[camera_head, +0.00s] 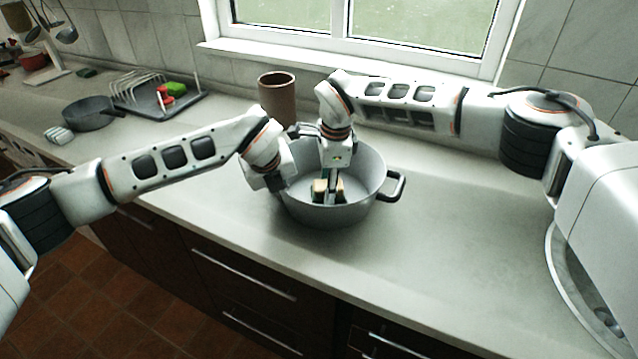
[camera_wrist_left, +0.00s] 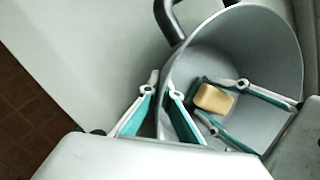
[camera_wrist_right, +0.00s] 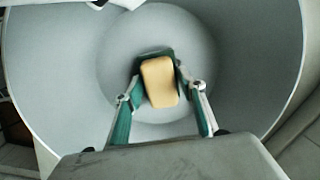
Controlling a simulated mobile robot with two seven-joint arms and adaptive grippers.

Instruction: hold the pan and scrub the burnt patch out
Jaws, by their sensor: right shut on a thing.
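The grey pan (camera_head: 345,216) stands on the counter, a dark handle (camera_head: 397,186) at its right. My left gripper (camera_head: 283,190) is at the pan's left wall; in the left wrist view its fingers (camera_wrist_left: 161,95) are close together, one each side of the wall (camera_wrist_left: 235,45), shut on it. My right gripper (camera_head: 331,188) reaches down into the pan, shut on a tan sponge with a dark green side (camera_wrist_right: 159,82). The sponge also shows in the left wrist view (camera_wrist_left: 214,98). It is low over the pan's floor; contact is not clear. No burnt patch shows; the sponge and fingers hide part of the floor.
A brown canister (camera_head: 277,98) stands behind the pan. A dish rack (camera_head: 140,92) on a tray, with green and red items, and a dark small pan (camera_head: 90,113) are at the back left. The counter (camera_head: 450,240) right of the pan is clear.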

